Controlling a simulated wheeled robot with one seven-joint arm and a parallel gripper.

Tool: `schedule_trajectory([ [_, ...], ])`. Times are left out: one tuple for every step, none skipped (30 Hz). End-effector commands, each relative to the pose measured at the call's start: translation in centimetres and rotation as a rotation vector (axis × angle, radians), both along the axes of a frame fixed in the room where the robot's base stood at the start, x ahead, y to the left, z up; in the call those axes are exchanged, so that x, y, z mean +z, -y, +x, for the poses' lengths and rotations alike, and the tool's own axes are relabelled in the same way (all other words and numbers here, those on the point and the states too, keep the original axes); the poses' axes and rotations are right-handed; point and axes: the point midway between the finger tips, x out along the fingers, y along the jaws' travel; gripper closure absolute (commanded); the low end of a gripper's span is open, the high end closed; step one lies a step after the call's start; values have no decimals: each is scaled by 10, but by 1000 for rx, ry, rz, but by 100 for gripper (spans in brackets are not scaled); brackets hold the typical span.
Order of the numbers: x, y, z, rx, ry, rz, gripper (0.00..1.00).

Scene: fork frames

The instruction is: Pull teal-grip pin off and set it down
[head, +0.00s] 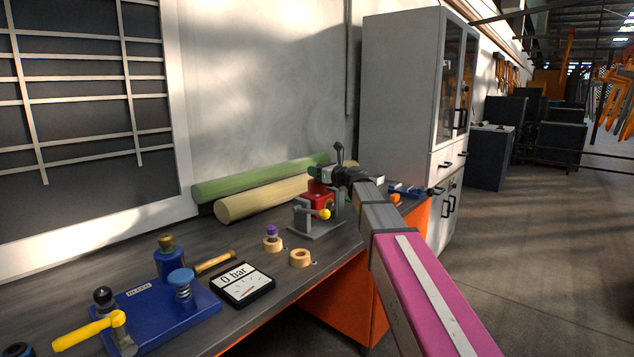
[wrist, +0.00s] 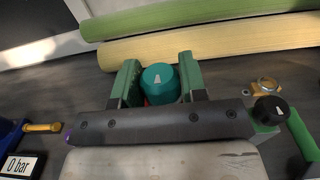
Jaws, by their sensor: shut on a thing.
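The teal grip (wrist: 159,84), a round knob with a white mark on top, sits between the two green fingers of my gripper (wrist: 158,82) in the wrist view. The gripper is shut on it. A little red shows just below the grip. In the head view my gripper (head: 322,174) is over a red block (head: 319,196) on a grey stand (head: 318,224) with a yellow knob (head: 324,214). The pin's shaft is hidden, so I cannot tell how far it sits in the block.
A green roll (head: 255,181) and a cream roll (head: 262,197) lie behind the stand. Two wooden rings (head: 273,244) (head: 300,258), one holding a purple-topped piece (head: 271,231), a gauge (head: 243,286) and a blue fixture (head: 150,308) stand left. Some bare bench (head: 225,233) shows between.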

Motion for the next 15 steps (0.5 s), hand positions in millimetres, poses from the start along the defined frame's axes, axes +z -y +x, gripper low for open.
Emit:
schedule_trajectory([
  [2,0,0,0,1,1,100],
  [3,0,0,0,1,0,100],
  [4,0,0,0,1,0,100],
  [4,0,0,0,1,0,100],
  [5,0,0,0,1,0,100],
  [6,0,0,0,1,0,100],
  [7,0,0,0,1,0,100],
  [8,0,0,0,1,0,100],
  [9,0,0,0,1,0,100],
  [9,0,0,0,1,0,100],
  [10,0,0,0,1,0,100],
  [11,0,0,0,1,0,100],
  [12,0,0,0,1,1,100],
  [13,0,0,0,1,1,100],
  [14,0,0,0,1,1,100],
])
